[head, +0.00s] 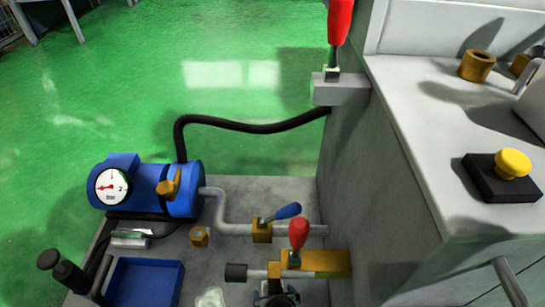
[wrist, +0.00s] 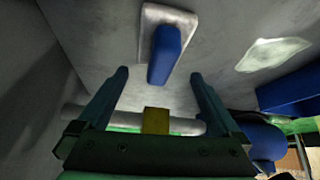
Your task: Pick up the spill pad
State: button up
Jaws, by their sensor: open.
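What I take to be the spill pad is a pale, roughly rectangular pad (wrist: 183,15) with a blue block-shaped grip (wrist: 165,52) on it, lying on the grey surface in the wrist view. My gripper (wrist: 158,76) is open and empty. Its two fingers are apart, and the blue grip appears between and beyond their tips, with no clear contact. I cannot make out the pad in the head view. A shiny pale wet patch (wrist: 272,53) lies beside the pad; it also shows in the head view (head: 210,297).
A blue tray (head: 146,284) and a blue pump with a gauge (head: 148,187) stand at the left. Pipes carry a blue-handled valve (head: 262,231) and a red-handled valve (head: 299,236). The grey machine body (head: 375,190) rises at the right. Green floor (head: 240,130) beyond is open.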

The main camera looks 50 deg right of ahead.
jog(key=b+x, duration=0.4)
jog(key=x, duration=0.1)
jog(key=shift+s+a+f+b, duration=0.15)
jog(key=shift+s+f+b, duration=0.05)
jog(key=shift+s+b, duration=0.2)
jog(key=shift+w+d+f, duration=0.2)
jog(key=shift+f, duration=0.05)
jog(key=shift+r, duration=0.1)
jog(key=c, duration=1.1)
jog(key=shift+r, duration=0.2)
jog(key=shift+c, duration=0.2)
